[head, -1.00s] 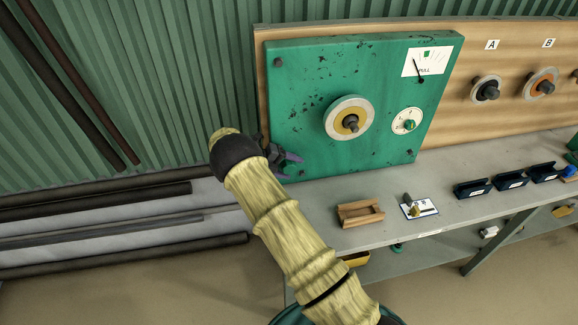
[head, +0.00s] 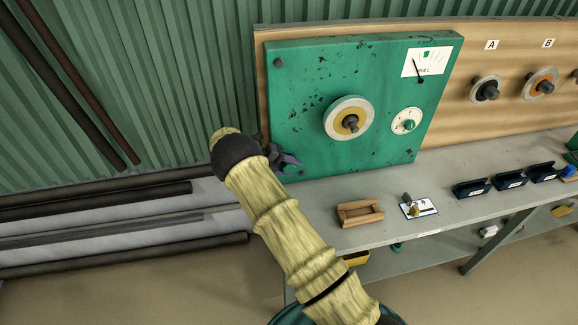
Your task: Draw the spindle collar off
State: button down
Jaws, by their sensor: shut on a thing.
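The green panel (head: 300,75) leans upright at the back of the bench. On it sits a round fitting, a pale outer ring (head: 366,110) around a yellow disc (head: 340,126), with a dark spindle (head: 350,122) sticking out of its middle. I cannot tell which part is the collar. My gripper (head: 287,161) is at the panel's lower left edge, well apart from the spindle, down and to its left. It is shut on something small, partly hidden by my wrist.
A gauge marked PULL (head: 426,62) and a small white dial (head: 406,121) are on the panel. Spindles A (head: 487,90) and B (head: 541,84) are on the wooden board. The bench holds a wooden tray (head: 360,213), a white card (head: 419,208) and several dark holders (head: 472,188).

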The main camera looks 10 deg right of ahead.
jog(key=shift+w+r+p, duration=0.15)
jog(key=shift+r+p, duration=0.15)
jog(key=shift+p, duration=0.05)
dwell(0.7)
jog(key=shift+r, duration=0.1)
dwell(0.4)
jog(key=shift+p, duration=0.3)
jog(key=shift+s+p, duration=0.85)
jog(key=shift+s, duration=0.65)
jog(key=shift+s+f+p, duration=0.2)
jog(key=shift+s+p, duration=0.55)
jog(key=shift+s, duration=0.25)
jog(key=shift+s, duration=0.1)
jog(key=shift+s+p, duration=0.3)
jog(key=shift+s, duration=0.05)
jog(key=shift+s+p, duration=1.3)
jog(key=shift+s, duration=0.9)
